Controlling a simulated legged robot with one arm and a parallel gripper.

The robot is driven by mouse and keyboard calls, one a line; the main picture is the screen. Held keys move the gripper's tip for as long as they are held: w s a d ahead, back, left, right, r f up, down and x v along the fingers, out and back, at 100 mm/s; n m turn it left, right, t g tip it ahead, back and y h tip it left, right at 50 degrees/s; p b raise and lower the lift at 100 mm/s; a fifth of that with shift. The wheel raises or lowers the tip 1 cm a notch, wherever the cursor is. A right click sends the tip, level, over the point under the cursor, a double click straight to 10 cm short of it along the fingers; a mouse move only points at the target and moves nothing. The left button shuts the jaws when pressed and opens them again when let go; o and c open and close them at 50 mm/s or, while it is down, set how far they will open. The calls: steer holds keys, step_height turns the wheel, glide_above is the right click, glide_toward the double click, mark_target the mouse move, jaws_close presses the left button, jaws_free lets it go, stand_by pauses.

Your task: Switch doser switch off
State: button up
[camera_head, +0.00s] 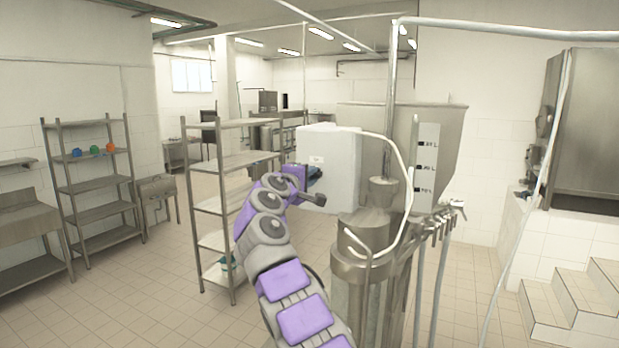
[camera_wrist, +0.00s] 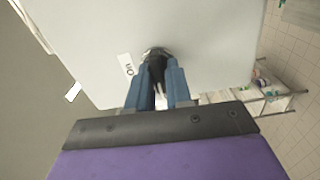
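The doser switch (camera_wrist: 157,66) is a dark knob on the face of a white box (camera_head: 338,160). The box's face (camera_wrist: 200,35) fills the upper part of the wrist view. A small white label (camera_wrist: 126,65) with dark letters, seemingly "ON", sits left of the knob. My gripper (camera_wrist: 158,80) has its two blue fingers on either side of the knob, with the knob filling the gap between their tips. In the head view my gripper (camera_head: 315,173) reaches the left side of the box, and the switch there is hidden behind it.
A steel hopper and filler machine (camera_head: 372,265) with pipes stands below and right of the box. A metal shelf rack (camera_head: 208,205) stands left of my arm. Tiled steps (camera_head: 580,300) are at the right. The floor at left front is clear.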

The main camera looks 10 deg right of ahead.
jaws_close()
steer(key=shift+a+r, duration=0.1)
steer(key=shift+n, duration=0.4)
steer(key=shift+f, duration=0.2)
steer(key=shift+o, duration=2)
jaws_free()
steer(key=shift+r, duration=0.1)
steer(key=shift+s, duration=0.1)
